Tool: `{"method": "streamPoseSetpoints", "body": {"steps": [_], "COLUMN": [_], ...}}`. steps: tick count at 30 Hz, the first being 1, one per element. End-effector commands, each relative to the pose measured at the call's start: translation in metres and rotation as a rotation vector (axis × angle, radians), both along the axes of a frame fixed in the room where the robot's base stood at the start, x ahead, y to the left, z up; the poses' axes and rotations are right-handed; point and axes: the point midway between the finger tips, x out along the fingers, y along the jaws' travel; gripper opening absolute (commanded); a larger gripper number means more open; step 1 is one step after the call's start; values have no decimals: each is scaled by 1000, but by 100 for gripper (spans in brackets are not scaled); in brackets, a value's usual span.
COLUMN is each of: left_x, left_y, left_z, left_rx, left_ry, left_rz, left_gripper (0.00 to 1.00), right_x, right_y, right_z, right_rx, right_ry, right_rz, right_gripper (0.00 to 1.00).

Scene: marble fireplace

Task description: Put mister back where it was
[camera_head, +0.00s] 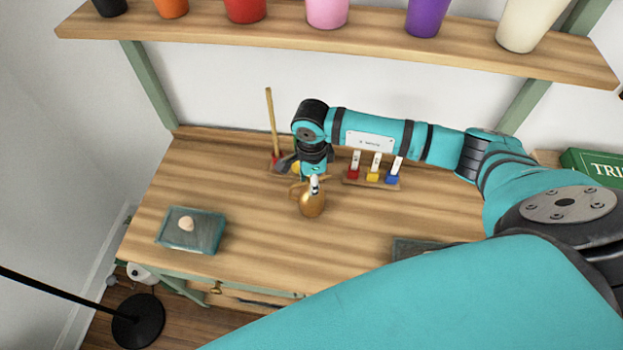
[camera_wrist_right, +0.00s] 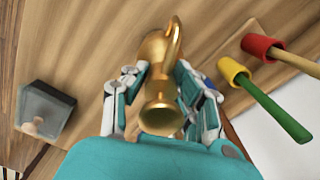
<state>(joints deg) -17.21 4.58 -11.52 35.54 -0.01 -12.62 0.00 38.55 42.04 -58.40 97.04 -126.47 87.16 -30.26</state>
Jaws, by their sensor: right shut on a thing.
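The mister (camera_head: 312,205) is a golden, brass-coloured vessel on or just above the wooden table in the head view. I cannot tell whether its base touches the wood. My right gripper (camera_head: 314,178) comes down on it from above and behind. In the right wrist view the mister (camera_wrist_right: 160,85) sits between the two fingers of the right gripper (camera_wrist_right: 160,95), which is shut on it. Its curved spout or handle and round opening show there. My left gripper is out of view.
A tool with a wooden handle (camera_head: 270,120) stands behind. A teal tray (camera_head: 175,243) with a pale lump lies at left. A shelf (camera_head: 350,40) with several pots overhangs the back. The table's middle is clear.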

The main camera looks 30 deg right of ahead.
Motion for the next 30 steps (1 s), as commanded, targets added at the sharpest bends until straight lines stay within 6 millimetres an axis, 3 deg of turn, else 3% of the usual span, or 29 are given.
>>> {"method": "streamPoseSetpoints", "body": {"steps": [4, 5, 10, 21, 30], "left_x": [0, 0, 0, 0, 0], "left_y": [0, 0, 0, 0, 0], "left_z": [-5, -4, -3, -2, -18], "left_rx": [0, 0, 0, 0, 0], "left_ry": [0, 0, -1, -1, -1], "left_rz": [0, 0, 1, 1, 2], "left_gripper": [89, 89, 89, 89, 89], "right_x": [0, 0, 0, 1, 1], "right_y": [0, 0, 0, 0, 0], "right_z": [-3, -4, -3, 4, 53], "right_rx": [0, 0, 0, 0, 0], "right_ry": [-1, 0, 0, -2, -5], "right_rz": [0, 0, 0, 0, 1], "right_gripper": [0, 28, 50, 50, 50]}}
